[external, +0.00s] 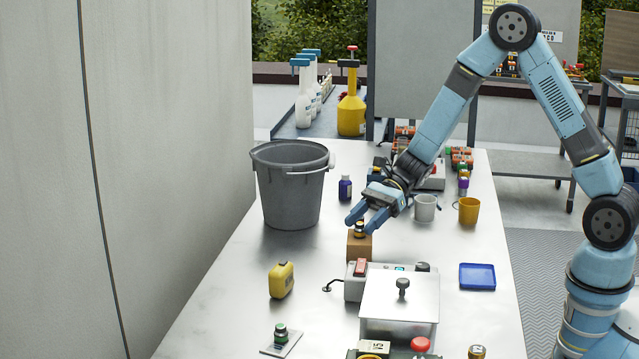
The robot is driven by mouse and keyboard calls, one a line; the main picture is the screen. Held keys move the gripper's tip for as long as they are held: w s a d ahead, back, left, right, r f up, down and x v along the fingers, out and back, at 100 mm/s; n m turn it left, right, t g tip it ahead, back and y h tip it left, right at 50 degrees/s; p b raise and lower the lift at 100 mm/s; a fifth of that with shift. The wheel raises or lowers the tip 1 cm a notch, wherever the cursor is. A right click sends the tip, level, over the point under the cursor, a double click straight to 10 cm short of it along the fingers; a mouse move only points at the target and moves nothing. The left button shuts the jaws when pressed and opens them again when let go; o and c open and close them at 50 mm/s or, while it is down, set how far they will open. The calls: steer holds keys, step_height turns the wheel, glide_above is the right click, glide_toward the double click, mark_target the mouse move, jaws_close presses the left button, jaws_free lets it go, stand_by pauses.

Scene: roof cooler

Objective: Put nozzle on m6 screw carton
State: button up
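A small dark nozzle (360,229) with a yellowish band is at the top of a small brown carton (359,246), which I take for the m6 screw carton. The nozzle looks upright and its lower end meets the carton top in this view. My gripper (361,225) reaches down from the upper right with its two blue fingers apart, one on each side of the nozzle. I cannot tell whether the fingers touch it. The carton stands on the white table behind a grey device with a red switch. No close view shows the contact.
A grey bucket (290,190) and a blue bottle (345,188) stand to the left. A grey mug (425,208) and a yellow mug (468,211) stand to the right. A lidded metal box (400,305) and a blue tray (477,276) are nearer.

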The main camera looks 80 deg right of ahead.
steer(key=v, duration=1.2)
steer(key=s+a+r+n+g+h, duration=0.4)
steer(key=s+a+r+n+g, duration=0.1)
steer(key=s+a+r+n, duration=0.8)
steer(key=s+d+r+n+t+h, duration=0.1)
steer(key=s+r+n+h, duration=0.1)
steer(key=s+n, duration=0.4)
steer(key=s+d+r+n+t+h, duration=0.2)
steer(key=s+n+h, duration=0.3)
steer(key=s, duration=0.7)
steer(key=shift+r+n, duration=0.4)
steer(key=shift+r, duration=0.35)
